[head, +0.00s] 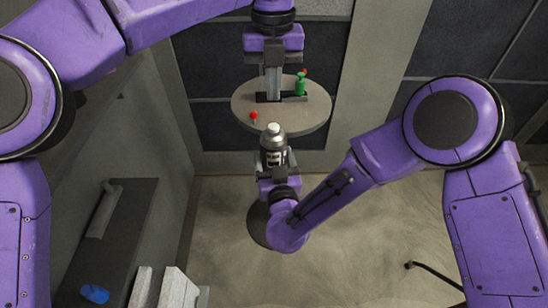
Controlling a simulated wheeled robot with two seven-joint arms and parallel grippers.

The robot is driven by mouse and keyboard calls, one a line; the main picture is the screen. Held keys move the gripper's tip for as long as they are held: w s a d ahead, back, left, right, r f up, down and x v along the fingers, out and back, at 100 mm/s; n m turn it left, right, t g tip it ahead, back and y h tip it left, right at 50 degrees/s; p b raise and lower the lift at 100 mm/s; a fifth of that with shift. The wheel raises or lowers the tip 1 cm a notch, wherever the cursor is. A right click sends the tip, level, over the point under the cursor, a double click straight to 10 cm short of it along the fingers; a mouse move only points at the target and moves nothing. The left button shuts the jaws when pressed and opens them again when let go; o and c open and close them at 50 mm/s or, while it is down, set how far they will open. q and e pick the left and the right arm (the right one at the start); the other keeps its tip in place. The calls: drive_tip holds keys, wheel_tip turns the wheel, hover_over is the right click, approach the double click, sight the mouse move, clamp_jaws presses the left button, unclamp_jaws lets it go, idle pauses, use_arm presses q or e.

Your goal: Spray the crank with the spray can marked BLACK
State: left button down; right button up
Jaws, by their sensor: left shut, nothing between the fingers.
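A dark spray can (273,147) with a pale cap stands upright in my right gripper (273,168), whose fingers sit on both sides of it. Its label is too small to read. My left gripper (270,92) reaches down from the top, shut and empty, over a round beige disc (309,118). A dark bar-like part, which may be the crank (294,98), lies on the disc beside and partly behind the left fingers. A green bottle-like thing (300,86) with a red top stands at the bar's right end. The can is just in front of the disc's near edge.
A small red knob (254,115) is on the disc's left part. A dark bench or shelf (125,220) is at the left, with a blue thing (95,293) and pale blocks (170,290) near the bottom. Open floor (350,240) lies at the lower middle and right.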

use_arm(q)
wheel_tip(320, 180, up, 10)
drive_tip(key=shift+f, duration=0.25)
idle(0.8)
